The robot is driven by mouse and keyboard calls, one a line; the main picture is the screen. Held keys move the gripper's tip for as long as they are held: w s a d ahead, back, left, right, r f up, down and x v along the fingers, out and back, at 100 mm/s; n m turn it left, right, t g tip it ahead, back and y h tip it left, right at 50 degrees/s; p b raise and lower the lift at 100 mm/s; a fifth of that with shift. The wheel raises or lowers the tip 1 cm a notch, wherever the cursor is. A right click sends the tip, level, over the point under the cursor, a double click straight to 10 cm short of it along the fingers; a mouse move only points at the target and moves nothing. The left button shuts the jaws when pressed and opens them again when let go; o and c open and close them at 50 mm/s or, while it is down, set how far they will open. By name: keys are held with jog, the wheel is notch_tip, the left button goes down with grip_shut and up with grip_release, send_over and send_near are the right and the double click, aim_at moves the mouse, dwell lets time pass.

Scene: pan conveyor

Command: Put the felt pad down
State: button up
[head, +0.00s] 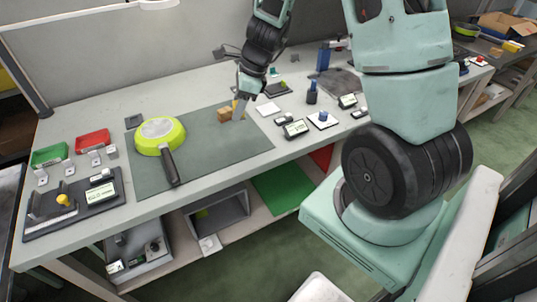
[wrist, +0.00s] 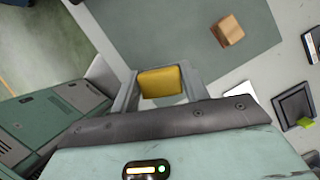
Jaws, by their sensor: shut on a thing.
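My gripper (head: 239,107) is shut on the felt pad, a small yellow block-like piece. In the wrist view the felt pad (wrist: 161,82) sits between the two fingers. In the head view only a little yellow of it shows beside the fingers. The gripper is over the right part of the grey-green mat (head: 205,160), close to a small wooden block (head: 223,115). The wooden block also shows apart from the pad in the wrist view (wrist: 228,30). I cannot tell how high the pad is above the table.
A lime-green pan (head: 160,133) lies on the mat's left part, its dark handle toward the front edge. Green (head: 49,154) and red (head: 92,141) bins stand at left. A white square (head: 267,109) and several small devices lie right of the mat. The mat's middle is clear.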

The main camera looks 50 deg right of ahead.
jog(key=b, duration=0.1)
send_over(240, 144)
jog(key=d, duration=0.1)
jog(key=f, duration=0.5)
jog(key=shift+s+d+f, duration=0.15)
jog(key=shift+s, duration=0.25)
jog(key=shift+w+f+b, duration=0.1)
jog(key=shift+f+b, duration=0.8)
jog(key=shift+f, duration=1.45)
jog(key=shift+f, duration=0.2)
jog(key=o, duration=1)
jog(key=shift+r, duration=0.1)
